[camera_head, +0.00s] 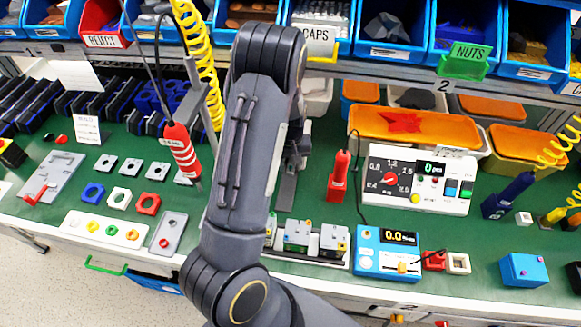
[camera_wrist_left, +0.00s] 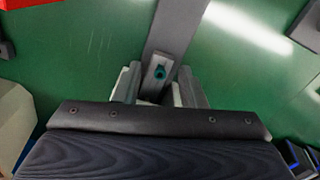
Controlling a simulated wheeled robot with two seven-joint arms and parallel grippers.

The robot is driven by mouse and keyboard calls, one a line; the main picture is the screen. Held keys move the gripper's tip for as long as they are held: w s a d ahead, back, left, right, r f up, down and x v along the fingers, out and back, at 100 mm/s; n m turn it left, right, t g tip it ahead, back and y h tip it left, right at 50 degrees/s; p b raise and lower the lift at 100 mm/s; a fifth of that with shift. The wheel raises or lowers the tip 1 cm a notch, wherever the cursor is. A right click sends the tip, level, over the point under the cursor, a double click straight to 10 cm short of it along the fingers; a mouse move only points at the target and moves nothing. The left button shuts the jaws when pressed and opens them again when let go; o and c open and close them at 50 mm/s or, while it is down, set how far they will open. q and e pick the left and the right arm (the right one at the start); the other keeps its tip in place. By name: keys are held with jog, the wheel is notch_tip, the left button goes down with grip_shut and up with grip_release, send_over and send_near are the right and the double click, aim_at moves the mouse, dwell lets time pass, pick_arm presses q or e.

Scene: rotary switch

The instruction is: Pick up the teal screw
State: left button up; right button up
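The teal screw (camera_wrist_left: 160,72) shows in the left wrist view as a small dark teal head at the near end of a long grey strip (camera_wrist_left: 174,30). My left gripper (camera_wrist_left: 158,80) is over that end, with one pale finger on each side of the screw. The fingers are apart, with gaps between them and the screw. In the head view the left gripper (camera_head: 297,150) is mostly hidden behind my arm. The grey strip (camera_head: 286,192) shows below it there, but I cannot see the screw. My right gripper is not in view.
A red upright tool (camera_head: 339,175) stands close right of the gripper. A white meter box (camera_head: 420,180) and a blue meter (camera_head: 387,254) are further right. A hanging red screwdriver (camera_head: 181,150) is to the left. Blue bins (camera_head: 395,50) line the back.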

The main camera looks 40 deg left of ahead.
pick_arm(q)
grip_shut()
jog(key=shift+r, duration=0.1)
jog(key=shift+r, duration=0.55)
jog(key=s+d+r, duration=0.6)
jog(key=s+r, duration=0.5)
jog(key=s, duration=0.1)
jog(key=shift+s+d+r+p, duration=0.2)
jog(key=shift+d+r+p, duration=0.15)
jog(key=shift+d+p, duration=0.05)
jog(key=shift+r, duration=0.15)
jog(key=shift+r+p, duration=1.15)
jog(key=shift+p, duration=0.2)
